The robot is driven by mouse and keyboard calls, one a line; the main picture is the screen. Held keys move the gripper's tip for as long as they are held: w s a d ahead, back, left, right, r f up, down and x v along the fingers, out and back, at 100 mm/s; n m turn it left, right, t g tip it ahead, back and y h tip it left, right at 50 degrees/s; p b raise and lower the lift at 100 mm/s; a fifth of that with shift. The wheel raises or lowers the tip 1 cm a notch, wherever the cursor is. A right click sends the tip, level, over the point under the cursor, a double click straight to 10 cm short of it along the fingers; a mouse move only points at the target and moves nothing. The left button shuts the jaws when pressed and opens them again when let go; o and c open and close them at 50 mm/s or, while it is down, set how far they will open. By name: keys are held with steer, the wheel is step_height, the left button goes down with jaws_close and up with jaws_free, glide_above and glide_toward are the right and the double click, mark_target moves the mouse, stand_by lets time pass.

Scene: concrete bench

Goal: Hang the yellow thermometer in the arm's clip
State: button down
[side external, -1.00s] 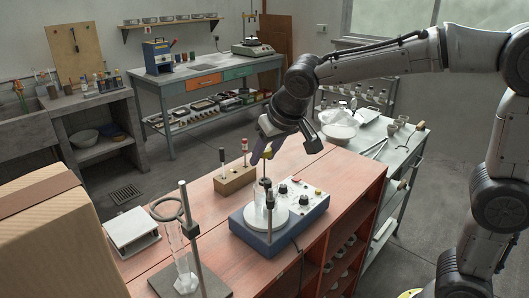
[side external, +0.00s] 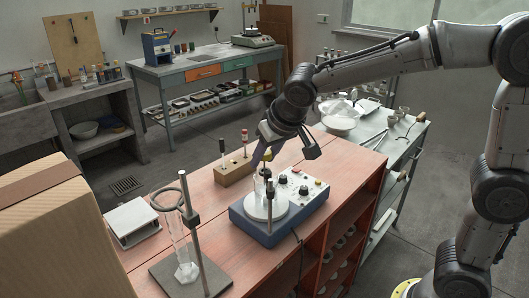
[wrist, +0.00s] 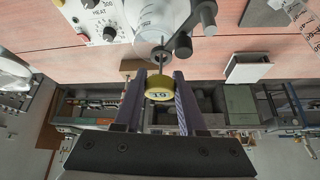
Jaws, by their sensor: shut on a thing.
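The yellow thermometer's round cap (wrist: 159,88) sits between the fingers of my gripper (wrist: 158,96) in the wrist view. Its thin stem runs from the cap toward the glass beaker (wrist: 153,20). The arm's dark clip (wrist: 162,53) is close to the stem; I cannot tell whether the stem is inside it. In the side view my gripper (side external: 259,157) is low over the beaker (side external: 263,188) on the hotplate (side external: 283,208), and the cap is hard to make out there.
A wooden block (side external: 234,174) holding a red-topped and a dark-topped piece stands behind the hotplate. A ring stand (side external: 197,240) with a glass cylinder (side external: 183,258) is at front left, near a white scale (side external: 131,221). A cardboard box (side external: 45,235) fills the left edge.

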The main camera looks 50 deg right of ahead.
mark_target(265, 168)
steer(key=shift+f, duration=1.55)
jaws_free()
steer(key=shift+r, duration=0.1)
steer(key=shift+r, duration=3.4)
